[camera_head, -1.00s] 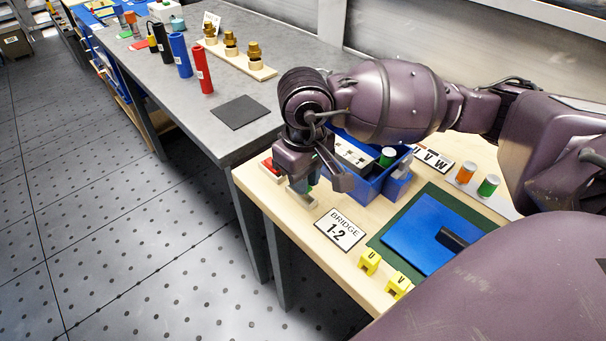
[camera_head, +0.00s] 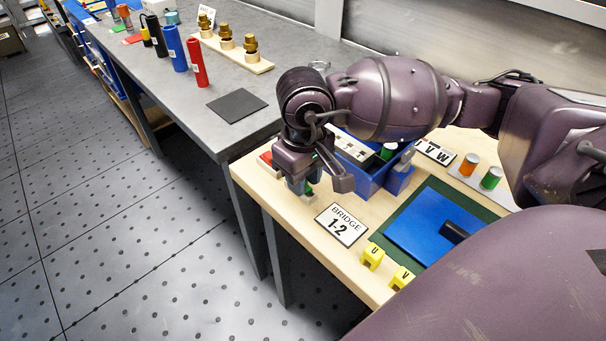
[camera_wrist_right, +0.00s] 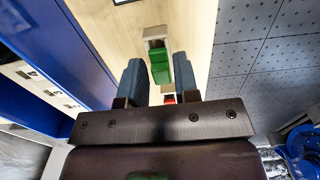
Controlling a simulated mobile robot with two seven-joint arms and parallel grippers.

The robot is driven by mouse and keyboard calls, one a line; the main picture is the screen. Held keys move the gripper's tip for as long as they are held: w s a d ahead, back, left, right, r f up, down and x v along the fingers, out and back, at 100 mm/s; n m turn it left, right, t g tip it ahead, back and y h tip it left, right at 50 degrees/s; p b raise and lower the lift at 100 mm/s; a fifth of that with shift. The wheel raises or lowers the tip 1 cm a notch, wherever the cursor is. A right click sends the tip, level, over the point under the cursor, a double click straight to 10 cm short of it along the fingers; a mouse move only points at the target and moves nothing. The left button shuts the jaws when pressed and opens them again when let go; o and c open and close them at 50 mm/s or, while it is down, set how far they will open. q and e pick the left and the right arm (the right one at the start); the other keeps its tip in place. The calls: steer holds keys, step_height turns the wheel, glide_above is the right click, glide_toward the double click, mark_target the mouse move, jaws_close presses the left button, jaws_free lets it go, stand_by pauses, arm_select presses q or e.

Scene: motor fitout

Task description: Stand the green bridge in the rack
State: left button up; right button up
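The green bridge (camera_wrist_right: 160,67) stands in the pale rack (camera_wrist_right: 154,33) in the right wrist view. In the head view only a small green part (camera_head: 309,188) shows beside my fingers. My right gripper (camera_wrist_right: 160,72) is over the rack, one finger on each side of the bridge. It looks open, with a narrow gap at the right finger; contact at the left finger is hard to judge. A red piece (camera_wrist_right: 168,98) lies in line behind the green one, and in the head view (camera_head: 266,158) it shows left of the gripper. My left gripper is out of view.
A blue bin (camera_head: 367,180) stands close to the right of the gripper. The "BRIDGE 1-2" card (camera_head: 341,225), two yellow pieces (camera_head: 373,256) and a blue plate (camera_head: 425,222) lie on the wooden table. The table's left edge is close to the rack.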

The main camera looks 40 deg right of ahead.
steer(key=o, duration=0.3)
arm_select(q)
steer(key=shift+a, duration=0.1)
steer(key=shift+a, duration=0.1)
arm_select(e)
step_height(320, 180, up, 4)
steer(key=shift+w+f+p, duration=0.1)
steer(key=shift+p, duration=0.25)
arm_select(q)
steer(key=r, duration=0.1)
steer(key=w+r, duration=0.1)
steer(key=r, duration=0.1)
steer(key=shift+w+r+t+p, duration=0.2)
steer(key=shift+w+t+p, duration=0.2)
arm_select(e)
step_height(320, 180, up, 7)
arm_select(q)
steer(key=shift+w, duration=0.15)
